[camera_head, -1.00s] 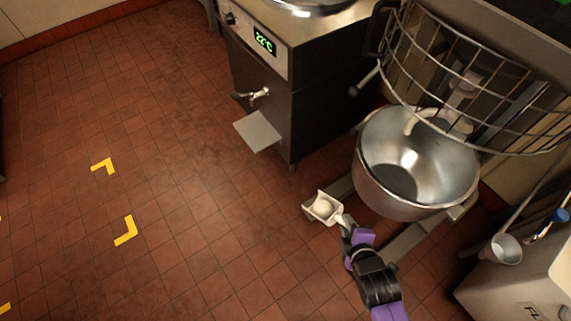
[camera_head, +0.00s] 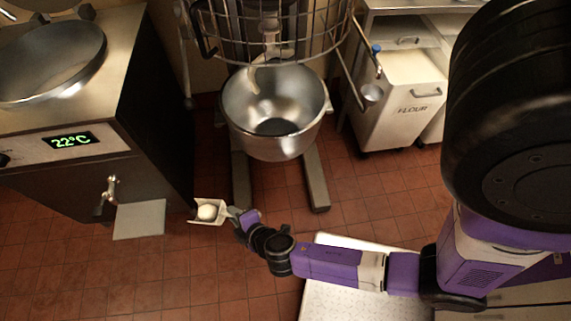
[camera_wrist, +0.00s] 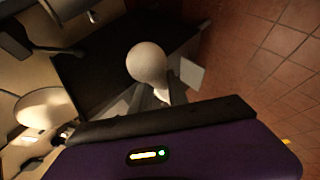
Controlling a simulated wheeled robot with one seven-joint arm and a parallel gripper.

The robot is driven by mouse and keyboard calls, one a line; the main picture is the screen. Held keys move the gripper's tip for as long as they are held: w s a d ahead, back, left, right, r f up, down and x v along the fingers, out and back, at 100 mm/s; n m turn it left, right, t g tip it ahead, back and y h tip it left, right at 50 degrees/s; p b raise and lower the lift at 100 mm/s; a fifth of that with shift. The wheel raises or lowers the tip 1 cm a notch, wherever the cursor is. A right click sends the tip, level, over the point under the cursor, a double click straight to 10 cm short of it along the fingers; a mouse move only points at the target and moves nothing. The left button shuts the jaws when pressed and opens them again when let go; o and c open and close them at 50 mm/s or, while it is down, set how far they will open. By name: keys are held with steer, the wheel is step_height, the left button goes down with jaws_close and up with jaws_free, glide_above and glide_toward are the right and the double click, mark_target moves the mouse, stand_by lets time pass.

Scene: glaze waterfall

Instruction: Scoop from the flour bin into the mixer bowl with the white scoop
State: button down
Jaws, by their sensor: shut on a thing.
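My gripper (camera_head: 243,217) is shut on the handle of the white scoop (camera_head: 216,220). The scoop is held out level over the floor and carries a rounded white heap (camera_head: 207,212). In the wrist view a pale rounded shape (camera_wrist: 148,62) shows beyond the gripper; I cannot tell there how much is scoop and how much is load. The steel mixer bowl (camera_head: 243,118) is beyond the scoop and to its right, apart from it, open at the top, with a hook inside. The flour bin (camera_head: 403,112), labelled FLOUR, stands right of the mixer.
A cooker cabinet (camera_head: 155,110) with a 22°C display stands left, its tap (camera_head: 108,195) and small shelf (camera_head: 140,220) close to the scoop. The wire guard (camera_head: 235,40) hangs above the bowl. Mixer legs (camera_head: 316,180) reach forward. A metal scoop (camera_head: 372,93) hangs by the bin.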

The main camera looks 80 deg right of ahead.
steer(key=s+d+r+m+g+h+p, duration=0.3)
steer(key=s+d+r+m+g+h, duration=0.4)
steer(key=s+d+r+m+g, duration=0.65)
steer(key=w+d+f+n+h+b, duration=0.3)
steer(key=w+d+n+h+b, duration=0.4)
steer(key=b, duration=0.5)
steer(key=shift+d+n+h, duration=1.3)
steer(key=shift+d+n, duration=0.45)
steer(key=shift+n, duration=0.1)
steer(key=shift+r, duration=0.1)
